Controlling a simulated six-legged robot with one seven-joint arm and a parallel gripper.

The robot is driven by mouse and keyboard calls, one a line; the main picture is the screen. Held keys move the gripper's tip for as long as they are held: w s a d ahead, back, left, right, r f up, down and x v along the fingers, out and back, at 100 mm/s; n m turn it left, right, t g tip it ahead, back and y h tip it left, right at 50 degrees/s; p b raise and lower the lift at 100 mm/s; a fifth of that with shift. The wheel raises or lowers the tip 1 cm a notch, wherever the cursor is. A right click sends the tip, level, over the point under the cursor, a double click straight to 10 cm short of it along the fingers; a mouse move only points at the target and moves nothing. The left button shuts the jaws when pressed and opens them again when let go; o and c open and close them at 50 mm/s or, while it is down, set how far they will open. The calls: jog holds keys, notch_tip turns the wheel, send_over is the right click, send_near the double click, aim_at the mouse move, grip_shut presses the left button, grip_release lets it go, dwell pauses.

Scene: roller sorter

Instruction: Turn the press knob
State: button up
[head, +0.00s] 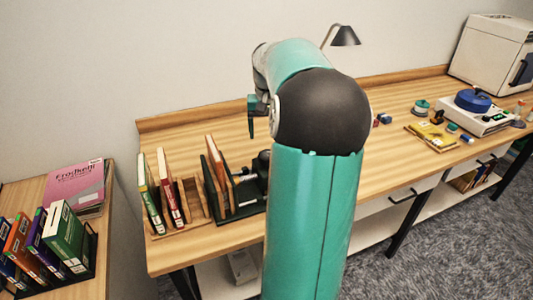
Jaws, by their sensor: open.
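My gripper (252,112) is open, seen side-on left of my arm's dark joint, above the left part of the desk. Nothing shows between its fingers. A black press-like device (250,187) stands on the desk below it, with an orange-backed book upright at its left side. A dark rounded part (262,165), possibly the knob, sits at its right, partly hidden behind my arm. I cannot tell for certain that it is the knob. The gripper is apart from the device.
A wooden rack (194,201) with upright books stands left of the device. A side table (98,268) holds more books. At the right are a white device (489,121) with a blue round top, small items and a white box (490,50). A lamp (345,37) stands behind my arm.

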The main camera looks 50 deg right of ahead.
notch_tip(320, 180, down, 9)
jog(key=shift+r, duration=0.2)
jog(key=shift+c, duration=0.2)
jog(key=c, duration=0.9)
